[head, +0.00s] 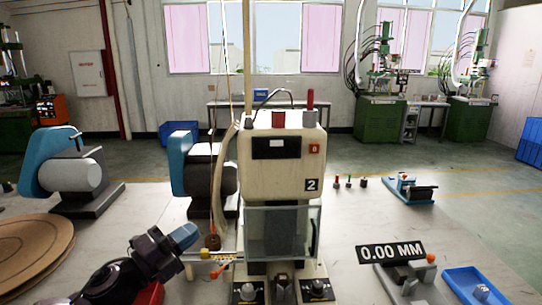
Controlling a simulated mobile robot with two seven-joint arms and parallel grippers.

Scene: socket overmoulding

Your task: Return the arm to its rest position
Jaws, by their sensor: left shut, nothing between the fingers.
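My left arm comes in from the lower left, dark with a blue-grey end. My left gripper (186,236) is at the end of that arm, shut and empty, just left of the beige machine (283,165) marked "2". It is in front of the bench top and close to a brass-coloured fitting (222,255) at the machine's left side; I cannot tell whether they touch. Fine detail of the fingers is too small to see. My right gripper is not in view.
A clear guard box (283,232) fronts the machine. Blue-and-grey units (65,175) stand behind my arm, and a round brown board (30,255) lies left. A "0.00 MM" display (390,252), a blue tray (474,285) and a blue vise (412,191) are right.

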